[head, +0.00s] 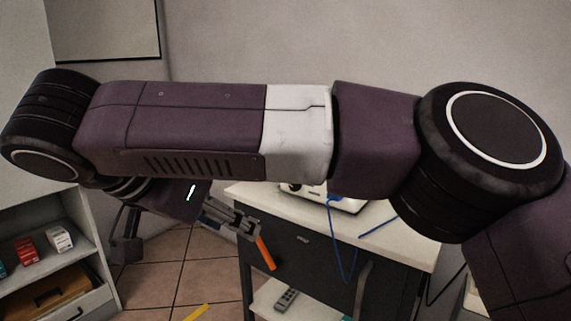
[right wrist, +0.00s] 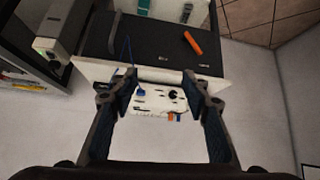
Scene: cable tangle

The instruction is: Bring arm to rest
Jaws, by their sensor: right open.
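My right arm crosses the head view from the right, with its elbow joint at the left. My right gripper (head: 243,226) hangs below it, beside the cart, pointing down to the right. In the right wrist view my right gripper (right wrist: 161,84) is open, with nothing held between its fingers. A white device (head: 345,204) with a blue plug stands on the cart top, partly hidden by my arm. It also shows in the right wrist view (right wrist: 160,101), framed between the fingers but beyond them. A blue cable (head: 341,262) hangs down the cart front. My left gripper is out of view.
The white-topped cart (head: 400,253) has a dark drawer front. An orange rod-like thing (head: 265,252) shows beside the gripper; its support is unclear. A remote (head: 287,298) lies on the lower shelf. A shelf unit (head: 35,268) with small boxes stands left. Tiled floor lies between.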

